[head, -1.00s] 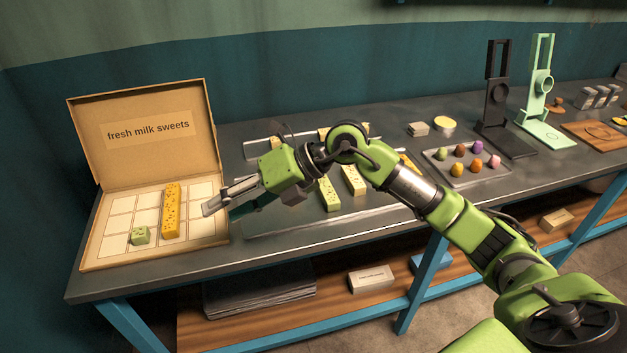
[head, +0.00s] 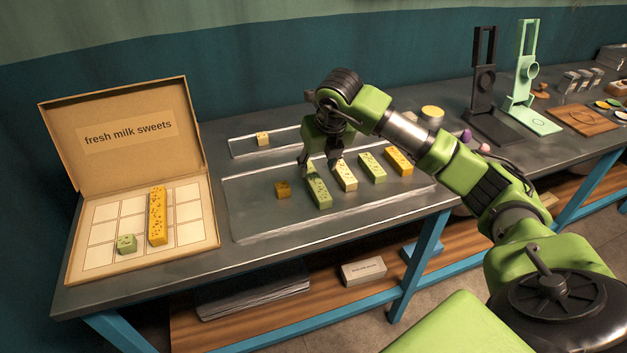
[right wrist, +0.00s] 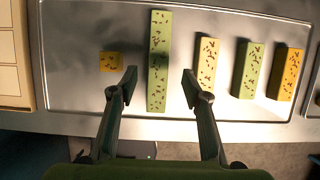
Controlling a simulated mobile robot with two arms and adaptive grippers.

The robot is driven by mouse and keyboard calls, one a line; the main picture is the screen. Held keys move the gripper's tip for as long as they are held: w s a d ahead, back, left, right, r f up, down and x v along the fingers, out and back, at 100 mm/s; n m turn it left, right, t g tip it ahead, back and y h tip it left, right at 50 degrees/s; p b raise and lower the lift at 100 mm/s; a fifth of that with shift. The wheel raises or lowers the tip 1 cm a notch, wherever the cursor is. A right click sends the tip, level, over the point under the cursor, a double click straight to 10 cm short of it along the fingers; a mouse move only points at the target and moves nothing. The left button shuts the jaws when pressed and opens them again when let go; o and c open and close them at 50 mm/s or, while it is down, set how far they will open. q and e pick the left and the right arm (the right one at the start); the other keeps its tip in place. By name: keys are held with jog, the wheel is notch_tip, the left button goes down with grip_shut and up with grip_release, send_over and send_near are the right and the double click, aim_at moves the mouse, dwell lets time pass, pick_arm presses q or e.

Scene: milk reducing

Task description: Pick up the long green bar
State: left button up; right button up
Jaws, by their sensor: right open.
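The long green bar (head: 319,194) with dark specks lies on the metal tray (head: 255,222). In the right wrist view the long green bar (right wrist: 159,50) runs up the picture, its near end between and beyond my fingertips. My right gripper (head: 320,168) is open and empty, pointing down over the bar's far part in the head view. In the right wrist view the open fingers (right wrist: 159,82) stand one on each side of the bar, apart from it in the picture. My left gripper is not in view.
A small orange cube (head: 283,190) lies left of the bar; a cream bar (head: 346,176), a shorter green bar (head: 372,168) and a yellow bar (head: 398,161) lie to its right. The open sweets box (head: 190,240) at left holds a long yellow bar (head: 158,215) and a green cube (head: 127,244).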

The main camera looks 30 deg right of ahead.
aim_at(314, 178)
jog(key=shift+p+x, duration=0.8)
jog(key=shift+x, duration=2.2)
jog(key=shift+s+a, duration=0.1)
grip_shut()
